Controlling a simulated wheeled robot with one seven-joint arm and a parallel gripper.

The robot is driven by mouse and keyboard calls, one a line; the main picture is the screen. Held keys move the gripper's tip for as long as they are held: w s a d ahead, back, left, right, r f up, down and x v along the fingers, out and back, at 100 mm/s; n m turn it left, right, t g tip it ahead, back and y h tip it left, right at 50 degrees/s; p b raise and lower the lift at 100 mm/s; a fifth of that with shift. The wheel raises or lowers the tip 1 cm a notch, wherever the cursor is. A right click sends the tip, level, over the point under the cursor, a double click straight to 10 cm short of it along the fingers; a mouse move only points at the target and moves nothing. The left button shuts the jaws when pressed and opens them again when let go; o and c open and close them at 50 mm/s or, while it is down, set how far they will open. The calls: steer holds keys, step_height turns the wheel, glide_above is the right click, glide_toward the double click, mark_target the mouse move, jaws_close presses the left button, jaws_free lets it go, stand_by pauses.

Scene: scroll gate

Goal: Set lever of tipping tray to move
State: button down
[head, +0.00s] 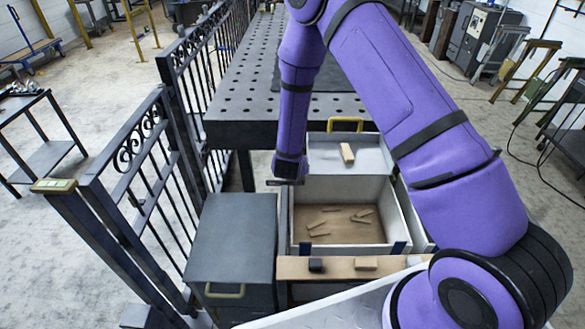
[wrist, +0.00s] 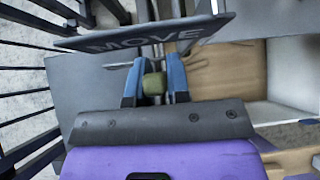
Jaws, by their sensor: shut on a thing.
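My gripper (head: 284,182) is low over the left wall of a pale box, beside the grey cabinet top. In the wrist view its blue fingers (wrist: 154,88) are shut on a small olive-green knob (wrist: 154,84), apparently the lever's grip. A dark plate (wrist: 210,30) lettered MOVE stands just beyond the fingers. The rest of the lever is mostly hidden. In the head view a pale tray (head: 320,152) with a wooden block on it sits behind the box; I cannot tell for sure that it is the tipping tray.
The open box (head: 302,226) has a brown floor with several wooden pieces. A grey cabinet (head: 232,240) stands left of it, and a dark railing gate (head: 125,165) further left. A perforated metal table (head: 245,75) is behind. A wooden ledge (head: 335,267) runs along the front.

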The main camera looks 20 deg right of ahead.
stand_by(0.3)
steer(key=c, duration=1.1)
jaws_free()
steer(key=v, duration=1)
steer(key=shift+s+r, duration=0.25)
steer(key=shift+s, duration=0.05)
